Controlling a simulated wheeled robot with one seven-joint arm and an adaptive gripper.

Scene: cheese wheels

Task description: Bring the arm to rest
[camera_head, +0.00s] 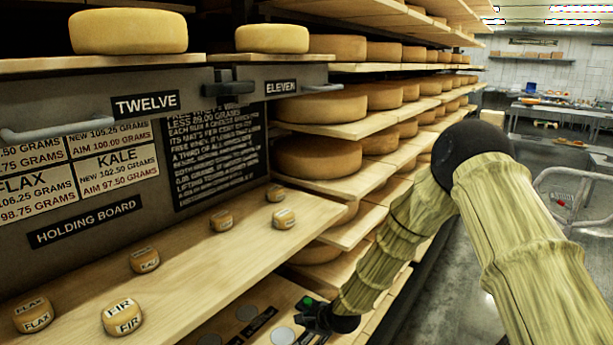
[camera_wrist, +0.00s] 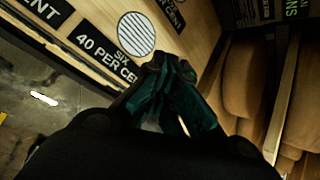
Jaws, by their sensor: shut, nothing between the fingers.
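My gripper (camera_head: 314,316) is low in the head view, at the right end of the lower board with grey discs. It is dark, with a small green light on it. In the wrist view my gripper (camera_wrist: 168,85) is shut and empty, its dark green fingers together beside a striped grey disc (camera_wrist: 136,33). That disc is next to a label reading "SIX 40 PER CENT" (camera_wrist: 100,50). My arm, with a pale wood-like surface, reaches down to the gripper from the right. Whether the fingers touch the lower board cannot be told.
The wooden holding board (camera_head: 190,262) above carries several small cheeses, among them FIR (camera_head: 122,314) and FLAX (camera_head: 33,315). Shelves of large cheese wheels (camera_head: 318,157) run back beside my arm. An open aisle (camera_head: 455,300) and a metal cart (camera_head: 580,195) lie to the right.

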